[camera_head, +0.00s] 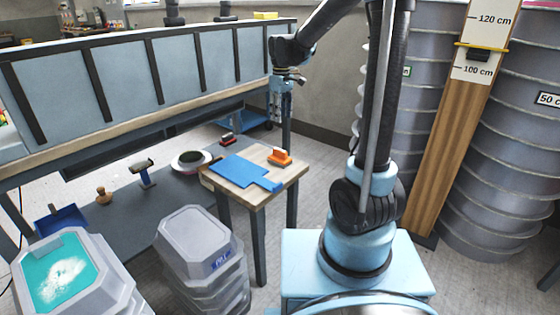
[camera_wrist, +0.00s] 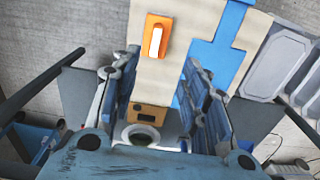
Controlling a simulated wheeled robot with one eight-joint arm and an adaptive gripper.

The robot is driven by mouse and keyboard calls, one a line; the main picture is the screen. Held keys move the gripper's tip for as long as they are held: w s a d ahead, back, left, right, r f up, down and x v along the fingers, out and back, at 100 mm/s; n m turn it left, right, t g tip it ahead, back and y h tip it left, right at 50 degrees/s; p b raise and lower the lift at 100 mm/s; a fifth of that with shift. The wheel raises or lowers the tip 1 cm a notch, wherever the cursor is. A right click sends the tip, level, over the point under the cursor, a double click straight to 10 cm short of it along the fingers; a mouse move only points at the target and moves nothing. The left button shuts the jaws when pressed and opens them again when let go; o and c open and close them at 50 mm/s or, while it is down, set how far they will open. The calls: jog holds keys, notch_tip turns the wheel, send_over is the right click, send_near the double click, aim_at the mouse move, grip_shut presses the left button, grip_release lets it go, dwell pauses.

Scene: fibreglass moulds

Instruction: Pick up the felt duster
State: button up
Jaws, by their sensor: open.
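An orange block with a raised grip (camera_head: 279,157) lies on the small wooden table and looks like the felt duster. In the wrist view the orange block (camera_wrist: 147,47) has a pale strip along its top. It lies beyond my fingertips, on the bare wood beside a blue board. My gripper (camera_head: 283,106) hangs above the table's far side, pointing down. In the wrist view its fingers (camera_wrist: 157,88) are spread apart with nothing between them. It touches nothing that I can see. The block's underside is hidden.
The blue board (camera_head: 240,171) covers much of the table top (camera_head: 257,194). A white bowl (camera_head: 191,160), a brush-like tool (camera_head: 143,171) and a red-and-dark item (camera_head: 226,139) are beyond or left of the table. Stacked grey tubs (camera_head: 196,243) stand in front. A long panelled mould (camera_head: 130,75) runs behind.

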jog(key=a, duration=0.1)
send_over(280, 149)
jog(key=f, duration=0.8)
jog(key=s+f, duration=0.1)
jog(key=f, duration=0.3)
jog(key=shift+a+f, duration=0.25)
jog(key=shift+a, duration=0.05)
jog(key=shift+w+d+f, duration=0.15)
jog(key=shift+w+f, duration=0.05)
jog(key=shift+f, duration=0.75)
jog(key=shift+w+d+f, duration=0.15)
jog(key=shift+f, duration=1.55)
jog(key=shift+c, duration=0.6)
grip_shut()
